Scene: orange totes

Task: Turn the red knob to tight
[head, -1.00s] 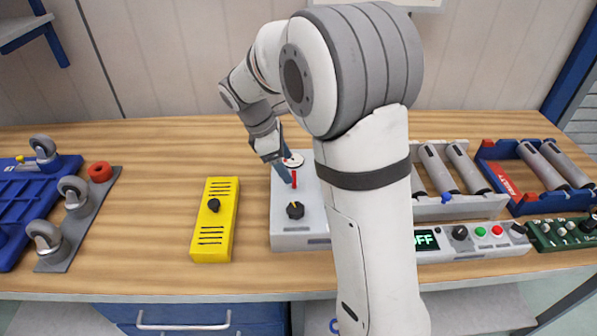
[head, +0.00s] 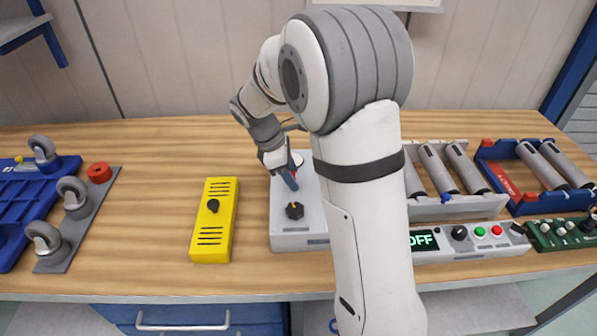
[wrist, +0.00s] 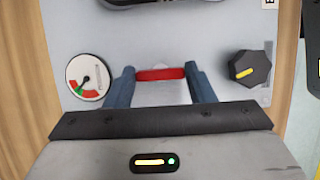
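The red knob (wrist: 160,74) is a bar-shaped handle on a light grey panel (wrist: 215,50). In the wrist view it lies crosswise between the fingertips. My gripper (wrist: 160,77) has its two blue-grey fingers spread wide, one at each end of the red bar, with little or no gap visible. I cannot tell whether they touch it. In the head view my gripper (head: 291,182) is down at the panel and mostly hides the red knob.
A round gauge (wrist: 88,77) with red and green marks sits left of the fingers in the wrist view. A black knob with a yellow pointer (wrist: 247,70) sits right. In the head view, a yellow box (head: 222,235) stands left; a control box reading OFF (head: 470,249) stands right.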

